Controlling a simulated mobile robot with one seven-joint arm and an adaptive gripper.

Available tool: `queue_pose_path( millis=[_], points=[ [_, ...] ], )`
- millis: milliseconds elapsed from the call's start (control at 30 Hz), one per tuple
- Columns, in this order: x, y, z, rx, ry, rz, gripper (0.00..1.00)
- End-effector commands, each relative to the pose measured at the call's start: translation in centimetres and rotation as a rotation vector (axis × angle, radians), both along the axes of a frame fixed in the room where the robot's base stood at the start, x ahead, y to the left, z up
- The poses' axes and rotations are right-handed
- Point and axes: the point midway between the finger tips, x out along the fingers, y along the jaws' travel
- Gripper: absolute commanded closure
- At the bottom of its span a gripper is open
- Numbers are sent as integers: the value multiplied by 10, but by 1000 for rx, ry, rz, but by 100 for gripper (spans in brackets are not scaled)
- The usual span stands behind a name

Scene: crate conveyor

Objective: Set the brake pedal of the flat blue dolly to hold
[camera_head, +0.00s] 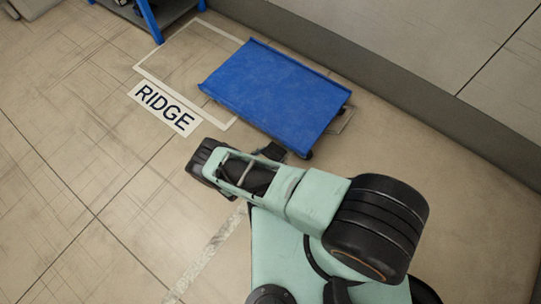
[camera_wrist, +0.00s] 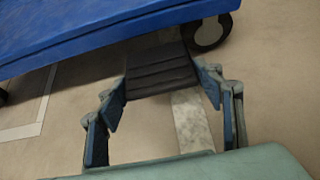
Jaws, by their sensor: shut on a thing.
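The flat blue dolly (camera_head: 275,92) stands on the floor in the head view. Its blue edge (camera_wrist: 100,30) crosses the top of the wrist view, with a dark caster wheel (camera_wrist: 210,33) at the right. The black ribbed brake pedal (camera_wrist: 160,72) sticks out from under that edge. My gripper (camera_wrist: 162,88) has one finger at each side of the pedal and is shut on it. In the head view my arm reaches to the dolly's near side and largely hides the fingers. The pedal's hold or release position cannot be told.
A pale outlined floor rectangle (camera_head: 160,76) lies partly under the dolly, beside a "RIDGE" floor label (camera_head: 165,107). A blue-framed rack (camera_head: 151,20) stands at the top left. A grey wall base (camera_head: 400,75) runs behind the dolly. The floor at the left is clear.

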Motion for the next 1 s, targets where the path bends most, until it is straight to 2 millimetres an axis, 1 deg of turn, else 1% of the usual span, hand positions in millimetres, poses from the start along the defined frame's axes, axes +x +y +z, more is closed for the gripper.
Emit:
queue_pose_path(
  millis=[33,500,533,667,1000],
  points=[
    [-1,0,-4,-3,-2,0,82],
    [-1,1,-2,-16,-26,-6,83],
    [-1,1,-2,-16,-26,-6,36],
    [-1,1,-2,-16,-27,-6,21],
    [-2,2,0,-18,-26,-5,21]
  ],
)
